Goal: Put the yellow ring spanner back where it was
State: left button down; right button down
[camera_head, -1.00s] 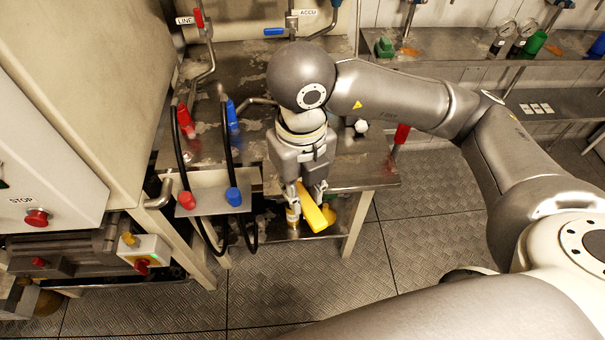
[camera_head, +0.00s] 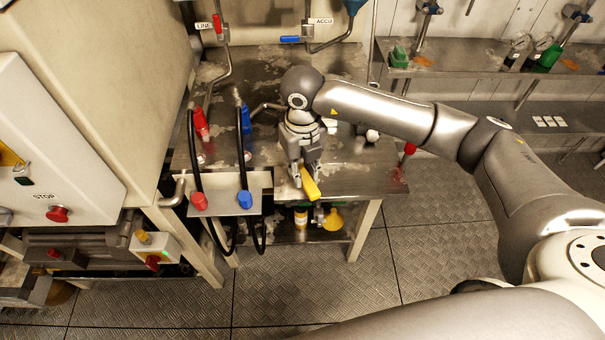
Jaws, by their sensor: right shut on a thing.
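The yellow ring spanner (camera_head: 311,188) is in my right gripper (camera_head: 305,180), which is shut on it. It points down and slightly right, near the front edge of the steel bench (camera_head: 352,180). Part of the spanner is hidden by the fingers. I cannot tell whether it touches the bench. My left gripper is out of view.
A small plate with a red cap (camera_head: 199,201) and a blue cap (camera_head: 245,199) and black hoses is left of the gripper. A yellow funnel (camera_head: 333,219) and a bottle (camera_head: 301,218) stand on the lower shelf. A red knob (camera_head: 410,148) is at the bench's right.

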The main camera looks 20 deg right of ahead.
aim_at(303, 171)
jog(key=shift+w+f, duration=0.2)
jog(key=shift+f, duration=1.55)
jog(key=shift+f, duration=0.2)
jog(key=c, duration=1.3)
grip_release()
jog(key=shift+o, duration=0.2)
notch_tip(303, 171, up, 12)
jog(key=shift+r+b, duration=0.2)
jog(key=shift+b, duration=0.25)
